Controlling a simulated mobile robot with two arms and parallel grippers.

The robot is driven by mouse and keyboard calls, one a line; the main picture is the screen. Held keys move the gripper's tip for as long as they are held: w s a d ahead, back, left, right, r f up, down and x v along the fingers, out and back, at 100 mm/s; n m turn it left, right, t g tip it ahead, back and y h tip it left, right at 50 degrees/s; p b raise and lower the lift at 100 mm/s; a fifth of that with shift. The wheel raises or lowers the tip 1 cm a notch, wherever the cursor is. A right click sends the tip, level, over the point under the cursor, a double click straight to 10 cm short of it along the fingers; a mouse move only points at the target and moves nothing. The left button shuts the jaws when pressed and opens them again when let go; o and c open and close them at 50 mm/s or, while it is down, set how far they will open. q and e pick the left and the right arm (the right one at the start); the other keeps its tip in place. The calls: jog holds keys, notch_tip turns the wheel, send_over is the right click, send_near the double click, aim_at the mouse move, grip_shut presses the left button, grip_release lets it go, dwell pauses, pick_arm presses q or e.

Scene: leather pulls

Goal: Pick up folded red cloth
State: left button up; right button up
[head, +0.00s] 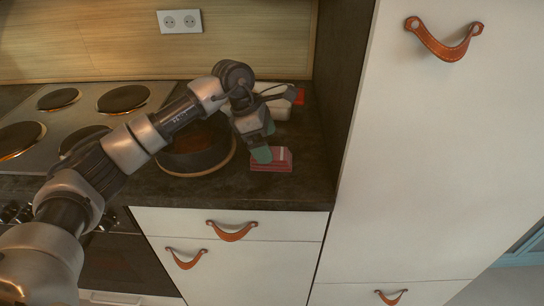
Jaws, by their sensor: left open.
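The folded red cloth (279,161) lies on the dark countertop near its front edge, right of a dark round pan. It is red with lighter stripes. My left gripper (262,154) comes in from the left over the pan and points down at the cloth's left side. Its green fingertips overlap the cloth's edge in the head view, so I cannot tell whether they touch it. The gripper is open and nothing shows between its fingers. My right gripper is not in view.
The dark pan (196,158) stands beneath my forearm, close to the cloth. A white object (277,104) and a red item (299,96) are behind the gripper. A stove (60,121) is on the left. A tall white cabinet (440,150) bounds the counter on the right.

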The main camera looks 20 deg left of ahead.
aim_at(275, 153)
pick_arm(q)
jog(key=x, duration=0.2)
jog(key=p+x, duration=0.1)
jog(key=x, duration=0.2)
jog(key=shift+w+d+r, duration=0.15)
jog(key=shift+d, duration=0.1)
jog(key=c, duration=1)
